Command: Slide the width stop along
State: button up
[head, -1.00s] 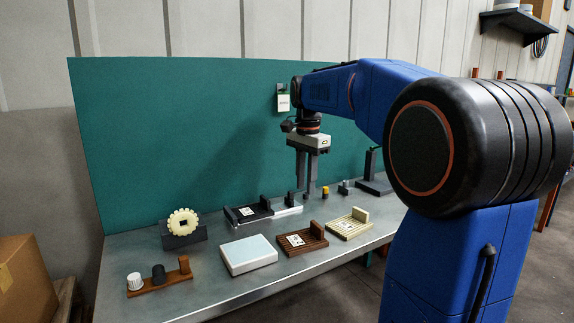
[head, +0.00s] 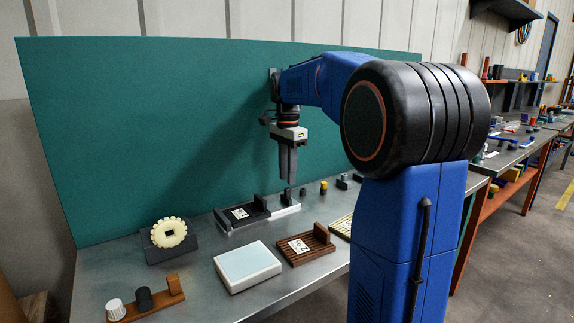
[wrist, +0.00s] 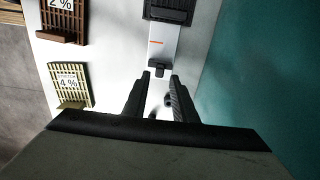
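A dark ribbed plate (head: 243,213) with a white label lies at the left end of a pale rail (head: 284,211) on the bench. A small dark upright block (head: 287,197), which looks like the width stop, stands on the rail right of the plate. My gripper (head: 290,182) points down just above that block. In the wrist view my gripper (wrist: 160,76) has its two fingers apart, with pale surface between them. The rail (wrist: 163,45) carries an orange mark ahead of the fingertips. Small dark shapes lie between the fingers; whether they include the stop I cannot tell.
In front stand a white box (head: 247,266), a brown slatted holder (head: 305,245) and a cream slatted holder (head: 342,227). A cream gear (head: 168,232) and a knob rack (head: 146,302) are at the left. A green panel (head: 150,130) rises behind. Small pegs stand right of the rail.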

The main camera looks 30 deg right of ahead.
aim_at(288, 188)
jog(key=shift+f, duration=2.1)
grip_shut()
jog(key=shift+s+a+r, duration=0.1)
jog(key=shift+s+a, duration=0.05)
jog(key=shift+a, duration=3.85)
jog(key=shift+o, duration=1.2)
grip_release()
notch_tip(288, 188, up, 17)
jog(key=shift+r, duration=0.15)
jog(key=shift+s, duration=0.15)
